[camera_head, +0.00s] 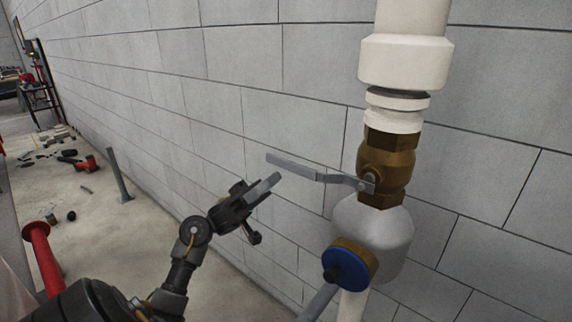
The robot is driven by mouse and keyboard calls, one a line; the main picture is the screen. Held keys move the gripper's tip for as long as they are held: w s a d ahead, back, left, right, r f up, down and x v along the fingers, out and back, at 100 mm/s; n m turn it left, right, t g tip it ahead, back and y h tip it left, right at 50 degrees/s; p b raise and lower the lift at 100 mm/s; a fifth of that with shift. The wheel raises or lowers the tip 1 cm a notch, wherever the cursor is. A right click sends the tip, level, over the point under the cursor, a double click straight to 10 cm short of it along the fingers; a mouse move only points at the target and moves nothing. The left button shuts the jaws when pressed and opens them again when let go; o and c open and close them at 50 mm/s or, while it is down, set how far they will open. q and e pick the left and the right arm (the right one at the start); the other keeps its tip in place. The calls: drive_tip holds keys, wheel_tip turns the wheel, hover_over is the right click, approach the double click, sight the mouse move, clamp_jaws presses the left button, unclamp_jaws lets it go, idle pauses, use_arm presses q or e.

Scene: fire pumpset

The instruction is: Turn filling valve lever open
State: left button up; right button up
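The filling valve is a brass body (388,165) on a white vertical pipe at the right. Its grey lever (310,173) sticks out to the left from the valve, roughly across the pipe, with its flat end in front of the block wall. My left gripper (265,209) is below and to the left of the lever's free end. Its two dark fingers are spread apart, with nothing between them. It appears apart from the lever. My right gripper is out of view.
Below the valve is a whitish rounded fitting (372,238) with a blue round cap (347,264). A grey block wall (215,100) runs behind. A red pipe (43,258), a grey post (119,176) and scattered tools are on the floor at left.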

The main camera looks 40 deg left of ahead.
sight(287, 160)
use_arm(q)
drive_tip(key=s+d+r+m+g+p, duration=0.1)
drive_tip(key=d+r+p, duration=0.1)
drive_tip(key=r, duration=0.1)
drive_tip(key=s+d+r+m+g+p, duration=0.1)
drive_tip(key=d+r+g, duration=0.1)
drive_tip(key=d+r, duration=0.1)
drive_tip(key=s+d+r+m+g+p, duration=0.1)
drive_tip(key=d+r+g+p, duration=0.1)
drive_tip(key=d+r, duration=0.1)
drive_tip(key=shift+d+r+p, duration=0.25)
drive_tip(key=shift+p, duration=0.1)
drive_tip(key=shift+c, duration=0.4)
clamp_jaws()
